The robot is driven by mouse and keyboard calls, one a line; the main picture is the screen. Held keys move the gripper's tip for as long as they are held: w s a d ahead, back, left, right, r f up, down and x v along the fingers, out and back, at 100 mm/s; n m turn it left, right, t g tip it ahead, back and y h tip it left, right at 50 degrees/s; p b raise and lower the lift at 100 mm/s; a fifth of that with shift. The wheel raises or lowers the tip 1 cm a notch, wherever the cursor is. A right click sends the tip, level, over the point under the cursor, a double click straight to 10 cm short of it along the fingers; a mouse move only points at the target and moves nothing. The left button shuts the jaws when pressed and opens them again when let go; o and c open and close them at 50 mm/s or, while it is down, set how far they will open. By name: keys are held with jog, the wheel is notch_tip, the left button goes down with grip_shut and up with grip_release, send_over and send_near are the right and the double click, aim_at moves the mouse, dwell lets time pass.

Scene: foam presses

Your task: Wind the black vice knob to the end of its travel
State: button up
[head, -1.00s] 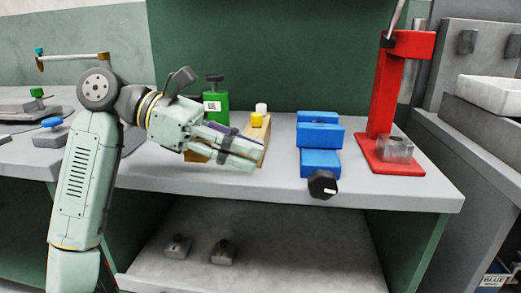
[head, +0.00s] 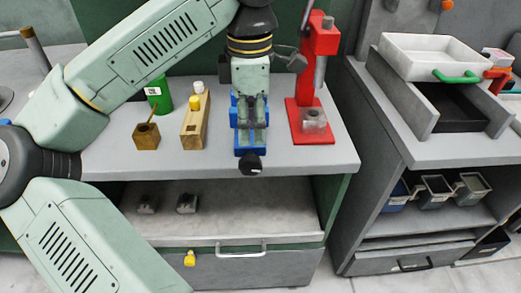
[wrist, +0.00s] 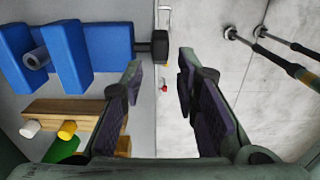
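The blue vice (head: 238,140) stands on the grey bench, with its black knob (head: 251,164) at the front edge; a small white mark shows on the knob's face. My gripper (head: 252,122) points down over the vice and covers part of it. In the wrist view the vice (wrist: 66,52) is at the left, and its black knob (wrist: 160,44) lies just beyond my fingertips, between their lines. My gripper (wrist: 161,62) is open with nothing between its fingers. Whether a finger touches the knob cannot be told.
The red press (head: 312,85) stands close on the right of my gripper. A wooden block (head: 190,130) with white and yellow caps, a small wooden holder (head: 146,137) and a green container (head: 160,97) stand to the left. The bench front is clear beside the knob.

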aim_at(253, 158)
notch_tip(253, 158, down, 9)
jog(key=shift+p, duration=0.55)
jog(key=shift+c, duration=0.3)
grip_shut()
